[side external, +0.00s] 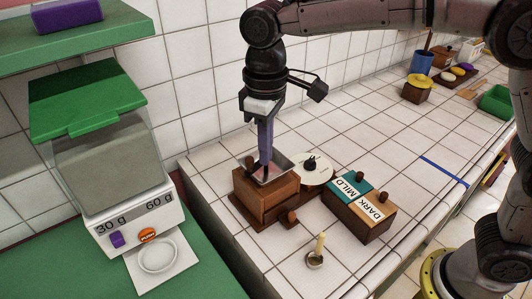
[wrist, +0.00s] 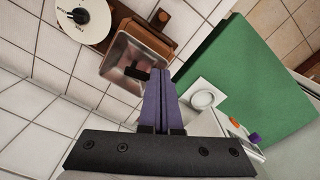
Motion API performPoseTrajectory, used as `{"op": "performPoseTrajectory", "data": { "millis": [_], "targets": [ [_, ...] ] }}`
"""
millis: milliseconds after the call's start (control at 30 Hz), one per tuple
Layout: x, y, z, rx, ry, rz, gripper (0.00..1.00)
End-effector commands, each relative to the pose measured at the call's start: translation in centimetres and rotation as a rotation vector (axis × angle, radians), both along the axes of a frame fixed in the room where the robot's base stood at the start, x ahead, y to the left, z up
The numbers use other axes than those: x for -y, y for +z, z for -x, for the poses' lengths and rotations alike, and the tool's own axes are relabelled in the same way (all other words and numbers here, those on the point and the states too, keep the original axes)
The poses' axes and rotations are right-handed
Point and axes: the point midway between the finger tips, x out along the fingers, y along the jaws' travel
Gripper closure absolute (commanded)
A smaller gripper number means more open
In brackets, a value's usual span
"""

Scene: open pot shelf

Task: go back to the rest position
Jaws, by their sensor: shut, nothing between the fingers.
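My gripper (side external: 265,168) has long purple fingers, shut together with nothing between them. It points down over the square metal hopper (side external: 284,164) on top of a brown wooden box (side external: 266,191). In the side view the fingertips overlap the hopper's opening; I cannot tell whether they touch it. In the wrist view the shut fingers (wrist: 156,72) lie beside a dark knob and partly cover the near side of the hopper (wrist: 118,62).
A white dial (side external: 318,172) and a box marked MILD and DARK (side external: 362,222) stand right of the wooden box. A small candle holder (side external: 314,260) is in front. A green-lidded dispenser (side external: 110,150) stands left. Open tiled counter (side external: 400,150) lies behind right.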

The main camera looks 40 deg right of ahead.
Motion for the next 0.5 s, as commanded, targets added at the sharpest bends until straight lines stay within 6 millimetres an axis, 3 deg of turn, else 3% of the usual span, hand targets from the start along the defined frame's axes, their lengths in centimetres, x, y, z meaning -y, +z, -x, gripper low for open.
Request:
{"op": "performPoseTrajectory", "data": {
  "millis": [400,500],
  "targets": [
    [0.5,0.4,-0.2,0.002,-0.012,-0.001,1.0],
    [2.1,2.6,-0.6,0.048,-0.049,-0.025,1.0]
  ]
}}
